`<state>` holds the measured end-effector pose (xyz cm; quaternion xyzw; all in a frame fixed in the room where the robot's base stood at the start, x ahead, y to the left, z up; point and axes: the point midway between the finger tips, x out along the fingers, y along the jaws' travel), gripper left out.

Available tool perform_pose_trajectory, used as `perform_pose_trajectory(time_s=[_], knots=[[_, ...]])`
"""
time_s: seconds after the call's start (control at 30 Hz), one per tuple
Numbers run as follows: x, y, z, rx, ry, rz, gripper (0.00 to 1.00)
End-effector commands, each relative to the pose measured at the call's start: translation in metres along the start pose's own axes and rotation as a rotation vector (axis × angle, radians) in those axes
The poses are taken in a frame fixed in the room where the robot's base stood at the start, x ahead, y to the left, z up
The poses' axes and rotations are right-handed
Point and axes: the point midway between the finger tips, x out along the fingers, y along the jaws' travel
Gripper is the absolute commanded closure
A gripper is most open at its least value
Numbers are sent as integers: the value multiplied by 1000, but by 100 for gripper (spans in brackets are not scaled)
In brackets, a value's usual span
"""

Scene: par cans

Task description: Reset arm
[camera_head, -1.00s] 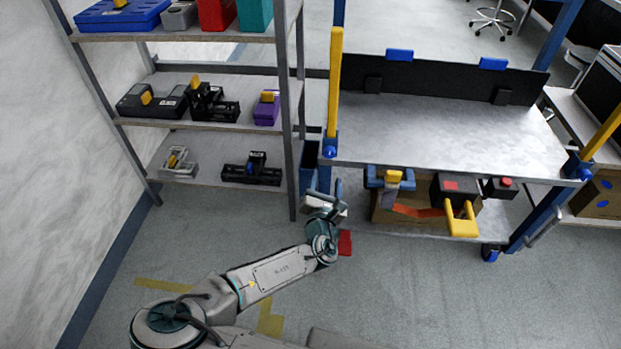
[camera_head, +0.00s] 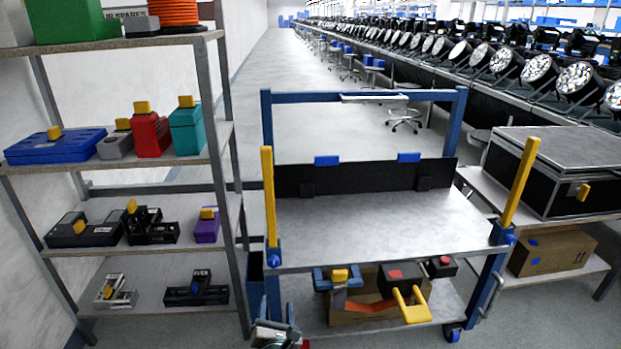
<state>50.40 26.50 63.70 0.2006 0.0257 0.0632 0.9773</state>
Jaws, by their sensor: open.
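My gripper (camera_head: 276,332) shows at the bottom edge, left of the middle, in front of the lower left corner of the cart. Only its end is in view; the rest of my arm is below the picture. The gripper is open, and I see nothing held in it. A small bit of red shows beside it at the bottom edge, mostly cut off.
A cart (camera_head: 370,228) with a bare grey top and yellow posts stands ahead; tools and a cardboard box fill its lower shelf. A shelf rack (camera_head: 222,150) with tool cases stands left. A bench (camera_head: 520,275) with a black case (camera_head: 548,180) stands right.

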Motion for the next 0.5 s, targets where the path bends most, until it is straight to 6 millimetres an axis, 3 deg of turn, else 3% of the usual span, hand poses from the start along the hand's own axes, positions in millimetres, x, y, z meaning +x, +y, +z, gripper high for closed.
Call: perform_pose_trajectory(time_s=[0.17,0.3,0.5], knots=[[3,-47,14,209,64,-228,48],[-6,-88,20,455,120,-468,48],[-29,-118,31,802,169,-778,48]])
